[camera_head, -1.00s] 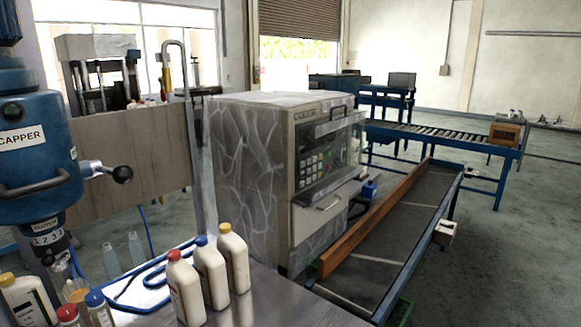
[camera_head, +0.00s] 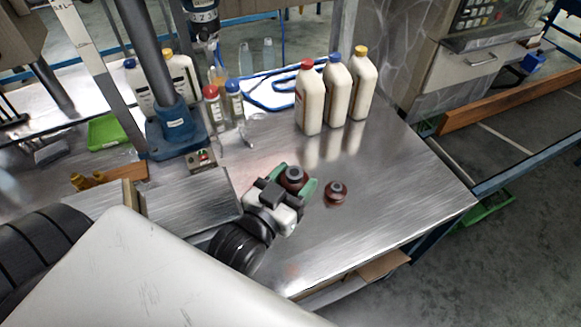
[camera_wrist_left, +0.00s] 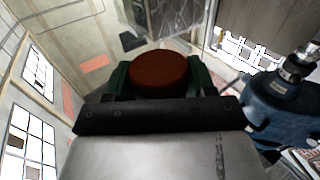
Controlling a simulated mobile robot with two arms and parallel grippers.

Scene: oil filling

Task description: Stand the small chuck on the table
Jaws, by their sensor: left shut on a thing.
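My left gripper (camera_head: 290,187) is shut on a small reddish-brown chuck (camera_head: 293,176) with a dark grey top, over the steel table (camera_head: 385,225). In the left wrist view the chuck (camera_wrist_left: 160,72) shows as a reddish-brown round face between the green fingers. In the head view it looks upright; whether it touches the table I cannot tell. A second reddish-brown chuck (camera_head: 336,194) stands on the table just right of the gripper, apart from it. My right gripper is not in view.
Three white bottles with red, blue and yellow caps (camera_head: 336,95) stand at the back right. The blue capper base (camera_head: 180,133) and small bottles (camera_head: 223,105) are at the back left. The table's right and front parts are clear up to the edge.

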